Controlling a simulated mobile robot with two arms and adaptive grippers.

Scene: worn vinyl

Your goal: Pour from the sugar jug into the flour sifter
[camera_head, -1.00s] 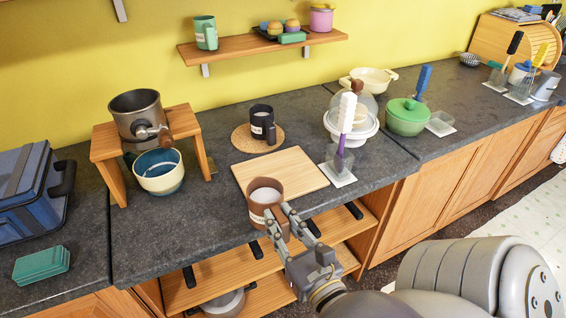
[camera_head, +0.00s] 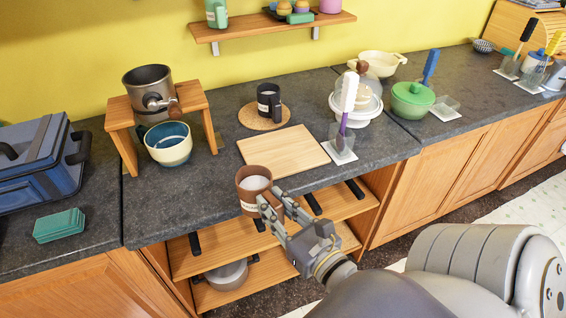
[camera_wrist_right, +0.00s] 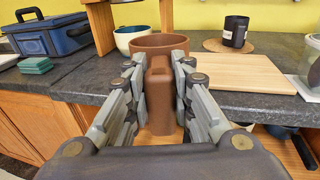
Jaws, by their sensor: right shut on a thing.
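The brown sugar jug (camera_head: 252,184) holds white contents and is upright just beyond the counter's front edge, over the open shelves. My right gripper (camera_head: 272,198) is shut on its handle; in the right wrist view the brown handle (camera_wrist_right: 160,95) sits between the fingers. The flour sifter (camera_head: 148,88) is a grey metal cylinder with a side crank, set in a wooden stand (camera_head: 190,97) to the jug's upper left. A cream bowl with a blue inside (camera_head: 168,146) is below the sifter. My left gripper is out of view.
A black mug (camera_head: 268,102) stands on a cork mat (camera_head: 252,118) behind a bare wooden board (camera_head: 283,152). A blue box (camera_head: 35,165) and green block (camera_head: 59,226) are at left. White and green pots stand at right. Counter between stand and board is clear.

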